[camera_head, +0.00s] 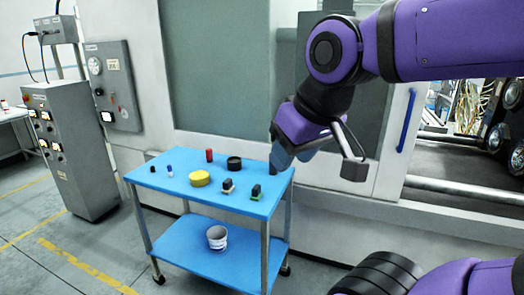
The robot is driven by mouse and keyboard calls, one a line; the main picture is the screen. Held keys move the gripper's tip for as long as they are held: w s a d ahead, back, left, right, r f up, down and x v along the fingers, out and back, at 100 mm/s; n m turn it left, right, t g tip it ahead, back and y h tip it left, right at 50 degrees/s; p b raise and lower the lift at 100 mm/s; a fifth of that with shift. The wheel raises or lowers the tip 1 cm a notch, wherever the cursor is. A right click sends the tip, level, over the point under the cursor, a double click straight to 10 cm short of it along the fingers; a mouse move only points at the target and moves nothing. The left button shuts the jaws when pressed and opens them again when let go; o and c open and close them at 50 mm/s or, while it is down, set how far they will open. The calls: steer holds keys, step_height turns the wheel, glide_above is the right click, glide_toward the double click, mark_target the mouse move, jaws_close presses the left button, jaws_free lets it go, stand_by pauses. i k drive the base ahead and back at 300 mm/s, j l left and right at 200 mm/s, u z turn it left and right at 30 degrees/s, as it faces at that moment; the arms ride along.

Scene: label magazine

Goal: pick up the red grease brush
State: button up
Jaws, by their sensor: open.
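A small red upright item (209,155) stands near the back edge of the blue cart top. It is the only clearly red thing on the cart, but it is too small to make out any bristles. My gripper (281,158) hangs over the right back corner of the cart, to the right of the red item and apart from it. The gripper is open and nothing shows in it. Its fingertips are small and partly hidden by my wrist.
The cart top (165,182) also holds a yellow disc (200,178), a black round piece (234,163), two dark-topped blocks (228,187) (256,192) and small blue pieces (169,170). A white cup (217,238) sits on the lower shelf. A large machine stands behind the cart.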

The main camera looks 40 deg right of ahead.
mark_target(209, 152)
steer(key=z, duration=2)
steer(key=i+j+u, duration=0.1)
steer(key=u, duration=1.5)
steer(key=i+j+z, duration=0.15)
steer(key=z, duration=0.5)
steer(key=i+j+z, duration=0.2)
steer(key=j, duration=0.2)
steer(key=i+j+z, duration=0.15)
steer(key=j, duration=0.2)
steer(key=j+z, duration=0.2)
steer(key=j, duration=0.25)
steer(key=i+j+z, duration=0.2)
steer(key=j, duration=0.2)
steer(key=k, duration=0.05)
